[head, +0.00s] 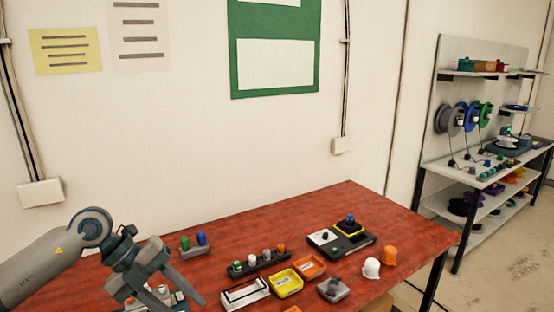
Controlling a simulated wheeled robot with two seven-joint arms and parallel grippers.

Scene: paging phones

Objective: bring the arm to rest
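My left gripper (160,283) hangs over the left end of the red table (215,235), with its arm coming in from the left edge. Its two fingers look spread apart, and I see nothing held between them. Small items lie beneath and behind it, partly covered by the fingers. My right gripper and arm are not in view.
The table holds a grey block with green and blue knobs (194,245), a dark rack (259,263), a white tray (245,293), yellow (287,282) and orange (310,266) trays, a control box (340,242) and white (371,268) and orange (390,256) domes. A shelf unit (480,165) stands right.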

